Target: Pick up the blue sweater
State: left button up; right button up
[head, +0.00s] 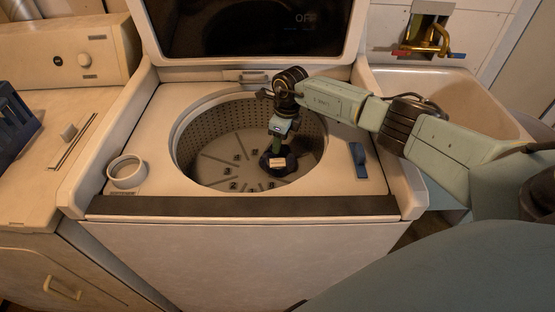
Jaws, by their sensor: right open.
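I cannot make out a blue sweater in the head view. The open top-loading washing machine (250,250) stands in front of me, and its perforated drum (203,133) looks empty where I can see its floor. My right arm comes in from the right, and my right gripper (278,163) points down into the drum opening. It is open, with nothing visible between its fingers. The gripper and wrist hide part of the drum floor and far wall. The near part of the drum is hidden by the rim. My left gripper is not in view.
The raised lid (250,25) stands behind the drum. A small blue item (358,160) sits on the washer top at right, and a round white cup-like part (127,172) at left. A dark blue basket (15,122) is at far left. A sink (460,100) is at right.

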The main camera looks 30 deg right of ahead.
jog(key=shift+f, duration=0.4)
jog(key=shift+c, duration=0.2)
grip_shut()
jog(key=shift+r, duration=0.1)
